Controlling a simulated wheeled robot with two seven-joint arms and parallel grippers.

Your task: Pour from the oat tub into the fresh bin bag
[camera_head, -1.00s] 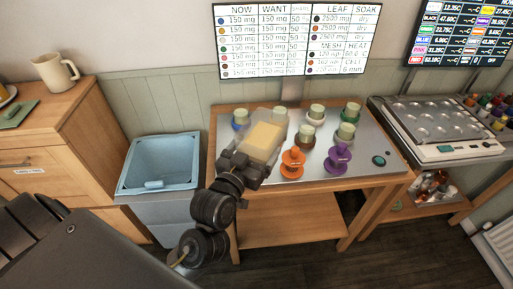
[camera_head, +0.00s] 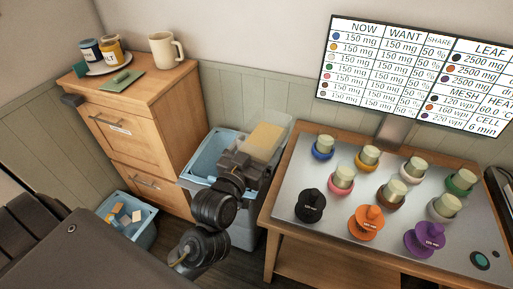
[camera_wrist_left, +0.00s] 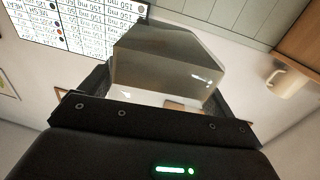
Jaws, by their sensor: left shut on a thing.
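My left gripper (camera_head: 248,166) is shut on the oat tub (camera_head: 284,130), a clear box with a pale yellow block of contents showing inside. The gripper covers the tub's near end. In the left wrist view the tub (camera_wrist_left: 165,65) stands out between the fingers, see-through and grey. The bin with a light blue bag (camera_head: 203,158) stands between the wooden cabinet and the table. The tub is over or in front of its right side in the picture; I cannot tell the height gap. My arm and the tub hide part of the bag's opening. My right gripper is not in view.
The metal-topped table (camera_head: 330,185) at right carries several lidded jars and coloured knobs.

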